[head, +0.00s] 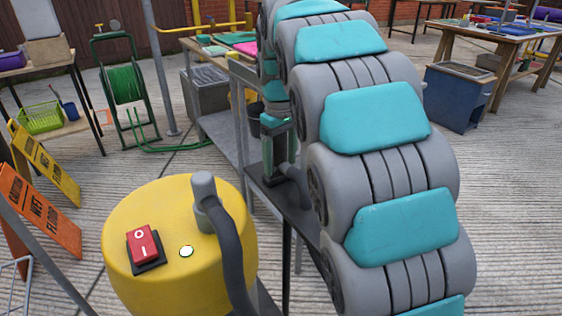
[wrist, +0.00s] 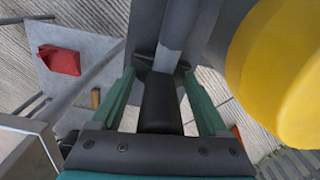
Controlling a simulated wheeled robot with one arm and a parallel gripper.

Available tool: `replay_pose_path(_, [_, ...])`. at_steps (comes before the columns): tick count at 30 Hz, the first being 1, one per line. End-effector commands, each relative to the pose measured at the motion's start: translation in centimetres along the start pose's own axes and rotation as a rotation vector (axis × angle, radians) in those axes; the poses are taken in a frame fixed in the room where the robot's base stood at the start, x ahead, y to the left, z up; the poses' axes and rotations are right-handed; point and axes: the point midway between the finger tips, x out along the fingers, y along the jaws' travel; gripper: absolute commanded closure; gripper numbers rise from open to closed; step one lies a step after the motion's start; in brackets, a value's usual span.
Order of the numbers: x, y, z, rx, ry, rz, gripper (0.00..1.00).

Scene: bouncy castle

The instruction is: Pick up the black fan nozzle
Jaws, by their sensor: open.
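The black fan nozzle (wrist: 162,108) lies between the two green fingers of my gripper (wrist: 160,74) in the wrist view, with a gap showing on either side. A grey tube (wrist: 176,35) runs on from its far end. My gripper is open around it. In the head view my gripper (head: 273,160) points down at a dark bench (head: 262,192), and a dark rounded piece, likely the nozzle (head: 291,172), shows beside it. My arm hides part of this area.
A yellow drum-shaped machine (head: 150,215) with a red switch (head: 143,245) and a dark hose (head: 226,240) stands close on the left. It also shows in the wrist view (wrist: 285,70). A red object (wrist: 60,60) lies on a grey surface. Wet-floor signs (head: 42,220) stand far left.

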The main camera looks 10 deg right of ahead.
Motion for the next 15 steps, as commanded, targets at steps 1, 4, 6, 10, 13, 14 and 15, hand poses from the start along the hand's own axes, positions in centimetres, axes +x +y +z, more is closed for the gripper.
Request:
replay_pose_path(1, [0.14, -0.01, 0.03, 0.000, -0.001, 0.000, 0.23])
replay_pose_path(4, [0.16, -0.01, 0.01, 0.000, 0.000, 0.000, 0.23])
replay_pose_path(6, [0.16, -0.02, 0.01, 0.000, 0.000, 0.000, 0.23])
replay_pose_path(10, [0.16, -0.02, 0.02, 0.000, -0.001, 0.000, 0.37])
replay_pose_path(13, [0.16, -0.03, 0.02, 0.000, -0.001, 0.000, 0.48])
replay_pose_path(14, [0.16, -0.03, 0.02, 0.000, -0.001, 0.000, 0.51])
replay_pose_path(15, [0.16, -0.03, 0.02, 0.000, -0.001, 0.000, 0.56])
